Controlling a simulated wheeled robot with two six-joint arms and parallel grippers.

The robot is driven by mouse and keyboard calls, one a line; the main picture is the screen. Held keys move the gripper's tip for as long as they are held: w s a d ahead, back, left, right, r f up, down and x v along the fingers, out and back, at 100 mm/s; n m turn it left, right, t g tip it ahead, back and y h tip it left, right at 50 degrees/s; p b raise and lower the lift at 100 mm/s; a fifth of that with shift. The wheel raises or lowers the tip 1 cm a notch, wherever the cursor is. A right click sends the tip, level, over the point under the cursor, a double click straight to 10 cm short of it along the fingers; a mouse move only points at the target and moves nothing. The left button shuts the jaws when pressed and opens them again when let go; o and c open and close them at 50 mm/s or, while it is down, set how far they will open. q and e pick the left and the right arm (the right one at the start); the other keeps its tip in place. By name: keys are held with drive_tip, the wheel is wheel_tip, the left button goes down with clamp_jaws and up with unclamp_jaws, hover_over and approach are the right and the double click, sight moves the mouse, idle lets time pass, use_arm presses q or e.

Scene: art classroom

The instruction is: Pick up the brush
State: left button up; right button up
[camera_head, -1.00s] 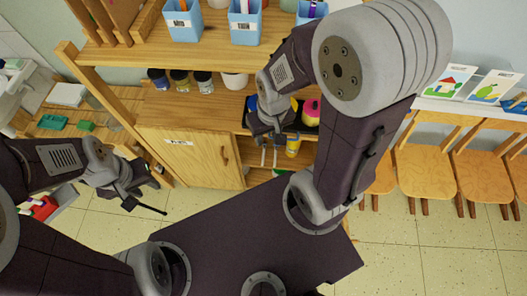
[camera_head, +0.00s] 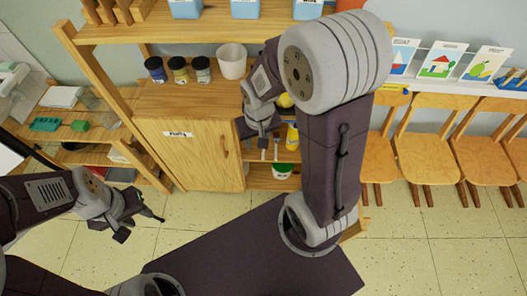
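I cannot make out a brush for certain in the head view. My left gripper (camera_head: 138,222) is at the lower left, above the floor, with its dark fingers spread and nothing seen between them. My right gripper (camera_head: 268,145) points down in front of the open shelves right of the cabinet door. Its two fingertips look apart, with nothing visible between them. My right arm hides part of those shelves.
A wooden cabinet (camera_head: 188,152) holds paint jars (camera_head: 179,70) and a white cup (camera_head: 231,62). Blue bins (camera_head: 245,9) are cut off above. A yellow bottle (camera_head: 292,136) and a green-and-white container (camera_head: 283,171) stand near my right gripper. Chairs (camera_head: 425,155) line the right.

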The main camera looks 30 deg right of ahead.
drive_tip(key=w+d+f+m+b, duration=0.15)
drive_tip(key=w+f+b, duration=0.25)
drive_tip(key=f+b, duration=0.5)
drive_tip(key=m+t+h+b, duration=0.2)
drive_tip(key=m+b, duration=0.1)
drive_tip(key=b, duration=1.9)
approach(263, 152)
drive_tip(key=w, duration=0.1)
drive_tip(key=shift+w+d+r, duration=0.2)
drive_tip(key=shift+w+d, duration=0.15)
drive_tip(key=shift+d, duration=0.25)
drive_tip(key=shift+r, duration=0.1)
drive_tip(key=b+x, duration=0.2)
drive_tip(key=x, duration=0.1)
drive_tip(key=shift+w+d+f, duration=0.1)
drive_tip(key=shift+f, duration=0.25)
drive_tip(key=shift+w, duration=0.1)
drive_tip(key=b+x, duration=0.2)
drive_tip(key=x, duration=0.3)
drive_tip(key=shift+w+d, duration=0.15)
drive_tip(key=shift+d, duration=0.05)
